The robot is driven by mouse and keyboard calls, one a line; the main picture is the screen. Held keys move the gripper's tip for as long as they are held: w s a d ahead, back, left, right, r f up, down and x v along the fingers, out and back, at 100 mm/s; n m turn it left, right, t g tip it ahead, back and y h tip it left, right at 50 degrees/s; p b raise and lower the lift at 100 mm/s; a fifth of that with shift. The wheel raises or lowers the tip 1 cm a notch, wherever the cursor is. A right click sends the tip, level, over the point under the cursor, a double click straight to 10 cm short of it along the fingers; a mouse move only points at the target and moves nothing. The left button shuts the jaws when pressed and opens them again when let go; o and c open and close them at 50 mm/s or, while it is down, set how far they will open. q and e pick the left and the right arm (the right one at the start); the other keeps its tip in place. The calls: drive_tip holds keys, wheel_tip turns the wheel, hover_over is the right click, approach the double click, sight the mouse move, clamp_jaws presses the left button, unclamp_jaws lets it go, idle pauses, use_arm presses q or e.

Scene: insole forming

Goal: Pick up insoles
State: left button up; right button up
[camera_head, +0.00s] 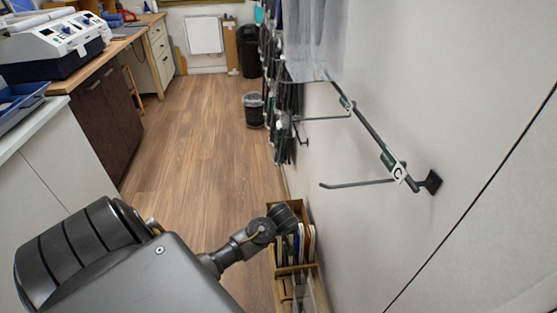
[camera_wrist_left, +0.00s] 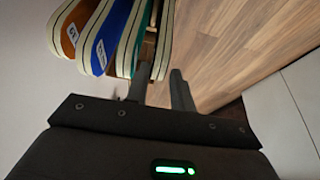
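Several insoles (camera_head: 301,243) stand on edge in a wooden box (camera_head: 297,269) on the floor by the wall. In the left wrist view, an orange-brown insole (camera_wrist_left: 85,32), a blue insole (camera_wrist_left: 112,38) and a green one (camera_wrist_left: 133,42) stand side by side, with pale striped edges. Another pale-edged insole (camera_wrist_left: 165,38) is at the right end of the row. My left gripper (camera_wrist_left: 159,88) has its two fingers apart, near the end of that rightmost insole; whether they touch it is unclear. In the head view the left gripper (camera_head: 286,218) is over the box. My right gripper is out of view.
The wall with metal hook rods (camera_head: 365,183) and hanging packages rises at the right of the box. A trash bin (camera_head: 253,110) stands farther back. White cabinets and a desk with a machine (camera_head: 55,42) line the left. The wooden floor between is clear.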

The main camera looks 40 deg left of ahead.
sight(278, 250)
use_arm(q)
drive_tip(key=shift+x, duration=2.95)
drive_tip(key=shift+r, duration=0.1)
drive_tip(key=shift+c, duration=0.3)
clamp_jaws()
